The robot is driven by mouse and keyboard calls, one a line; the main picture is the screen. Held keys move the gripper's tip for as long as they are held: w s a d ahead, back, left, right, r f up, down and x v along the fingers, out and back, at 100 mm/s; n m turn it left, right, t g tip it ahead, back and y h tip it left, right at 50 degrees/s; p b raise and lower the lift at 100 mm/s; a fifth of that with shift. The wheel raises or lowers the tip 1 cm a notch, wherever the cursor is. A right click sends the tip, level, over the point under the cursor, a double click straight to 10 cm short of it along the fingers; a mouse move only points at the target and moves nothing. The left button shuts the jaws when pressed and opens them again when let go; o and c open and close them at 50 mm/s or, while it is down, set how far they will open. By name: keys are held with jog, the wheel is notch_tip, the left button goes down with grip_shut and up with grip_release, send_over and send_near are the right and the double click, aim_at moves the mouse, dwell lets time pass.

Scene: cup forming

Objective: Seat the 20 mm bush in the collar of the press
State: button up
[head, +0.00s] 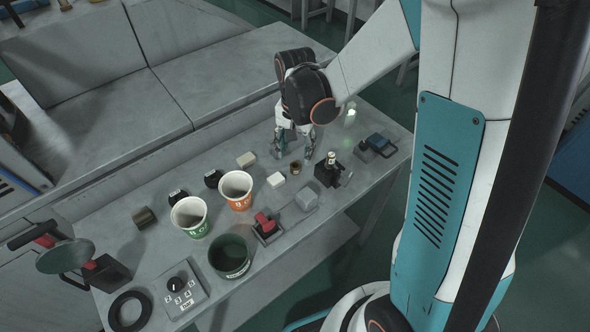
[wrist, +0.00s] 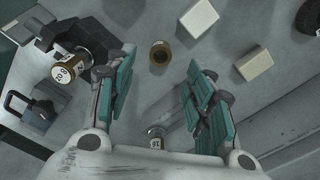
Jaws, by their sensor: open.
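My gripper (head: 293,154) points down over the middle of the table, fingers apart; in the wrist view (wrist: 159,70) nothing is between the pads. A cylinder with a white label that reads 20 (wrist: 69,76) stands upright on the black press (head: 326,175), right of my gripper in the head view. I cannot tell how deep it sits in the collar. A short brass ring with a dark hole (wrist: 160,53) stands on the table just beyond the fingertips; it also shows in the head view (head: 295,167). Another small labelled cylinder (wrist: 157,138) is low between the fingers, its number unclear.
Two pale blocks (head: 246,159) (head: 276,180) lie left of the ring. Paper cups (head: 190,216) (head: 236,189), a dark green pot (head: 230,257), a red-handled device (head: 267,227) and a dial box (head: 181,290) stand further left. A blue-topped device (head: 378,143) is right of the press.

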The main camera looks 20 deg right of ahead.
aim_at(295, 165)
notch_tip(295, 165, down, 6)
jog(key=b, duration=0.2)
jog(key=shift+r+b, duration=0.15)
jog(key=shift+b, duration=0.15)
jog(key=shift+r, duration=0.1)
grip_shut()
